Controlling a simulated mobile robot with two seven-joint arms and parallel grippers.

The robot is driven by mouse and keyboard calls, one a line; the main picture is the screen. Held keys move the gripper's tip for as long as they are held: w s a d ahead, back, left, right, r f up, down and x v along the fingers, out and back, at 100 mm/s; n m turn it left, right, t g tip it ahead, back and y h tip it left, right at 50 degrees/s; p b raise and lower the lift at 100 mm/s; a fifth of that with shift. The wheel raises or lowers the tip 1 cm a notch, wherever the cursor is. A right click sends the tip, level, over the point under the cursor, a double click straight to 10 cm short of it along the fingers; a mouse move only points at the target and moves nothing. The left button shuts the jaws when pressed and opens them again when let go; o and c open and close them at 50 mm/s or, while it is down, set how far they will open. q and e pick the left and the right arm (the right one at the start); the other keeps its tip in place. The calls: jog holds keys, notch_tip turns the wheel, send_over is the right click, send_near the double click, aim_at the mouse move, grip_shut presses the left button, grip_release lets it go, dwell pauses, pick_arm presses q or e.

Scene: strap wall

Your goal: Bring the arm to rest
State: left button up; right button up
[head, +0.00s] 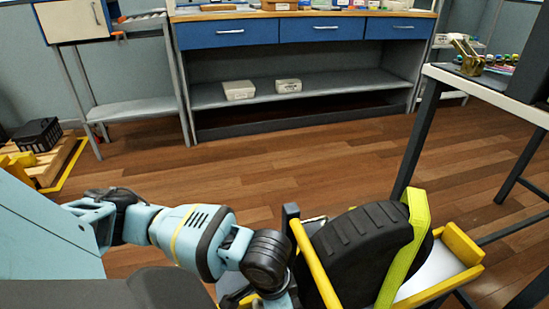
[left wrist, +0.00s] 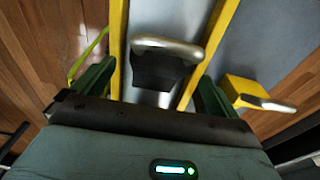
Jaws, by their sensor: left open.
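My left arm (head: 195,238) reaches in from the left in the head view, its wrist low beside a yellow-framed stand (head: 315,265). My left gripper (left wrist: 155,73) shows in the left wrist view with its two dark green fingers spread wide. Between and just beyond them is a black piece with a silver bar handle (left wrist: 168,48). I see no contact with it. In the head view, a black ribbed wheel-like thing (head: 350,245) sits in the stand with a lime strap (head: 405,250) over it. The left fingers are hidden there. My right gripper is out of view.
A blue-drawer workbench (head: 300,32) stands at the back, with two pale boxes on its lower shelf. A table (head: 490,92) stands at the right. A black crate (head: 37,134) is on a pallet at the left. The wooden floor between is clear.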

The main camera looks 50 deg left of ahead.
pick_arm(q)
jog(key=r, duration=0.1)
jog(key=r+p, duration=0.1)
jog(key=r, duration=0.1)
jog(key=shift+s+r, duration=0.2)
jog(key=shift+r, duration=0.1)
jog(key=shift+f, duration=0.1)
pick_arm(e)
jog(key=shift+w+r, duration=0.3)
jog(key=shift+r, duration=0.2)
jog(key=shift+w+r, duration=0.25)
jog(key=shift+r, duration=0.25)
